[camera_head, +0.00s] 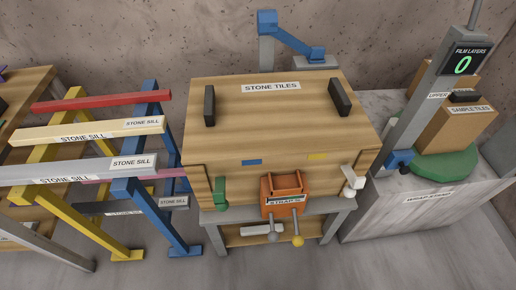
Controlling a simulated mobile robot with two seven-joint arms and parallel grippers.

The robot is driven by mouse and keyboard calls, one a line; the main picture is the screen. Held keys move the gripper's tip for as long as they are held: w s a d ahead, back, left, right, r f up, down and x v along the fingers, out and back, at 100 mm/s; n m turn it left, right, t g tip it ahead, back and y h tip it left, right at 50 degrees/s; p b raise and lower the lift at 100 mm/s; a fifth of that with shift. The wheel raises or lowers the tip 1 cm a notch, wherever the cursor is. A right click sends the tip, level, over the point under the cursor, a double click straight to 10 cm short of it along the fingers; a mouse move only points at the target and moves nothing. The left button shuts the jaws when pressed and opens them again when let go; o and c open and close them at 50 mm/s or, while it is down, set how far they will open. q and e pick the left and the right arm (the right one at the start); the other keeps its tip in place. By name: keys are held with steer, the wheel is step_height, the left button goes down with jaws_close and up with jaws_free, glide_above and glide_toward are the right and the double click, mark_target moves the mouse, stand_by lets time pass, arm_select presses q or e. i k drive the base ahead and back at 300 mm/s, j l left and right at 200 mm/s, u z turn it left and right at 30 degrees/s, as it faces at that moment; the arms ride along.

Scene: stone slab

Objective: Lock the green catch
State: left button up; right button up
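The green catch (220,193) is at the left end of the front of a wooden crate (230,142) labelled STONE TILES. It looks upright against the crate's front, near the lower edge. I cannot tell from this view whether it is engaged. A white catch (351,181) sits at the right end of the same front and sticks outward. The crate's lid is down, with a black handle at each side. Neither of my grippers is in view.
An orange STRAPS box (283,197) stands at the crate's front middle, between the catches. Sill racks with blue and yellow trestles (150,195) crowd the left. A wrapping machine with a green turntable (445,162) is at right. Grey floor is open in front.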

mark_target(221, 194)
steer(key=k+j+z, duration=0.2)
steer(key=j, duration=0.25)
steer(key=k+j+z, duration=0.15)
steer(key=j, duration=0.3)
steer(key=k+j+z, duration=0.2)
steer(key=j, duration=0.2)
steer(key=k+j+z, duration=0.2)
steer(key=k+j, duration=0.1)
steer(key=j, duration=0.05)
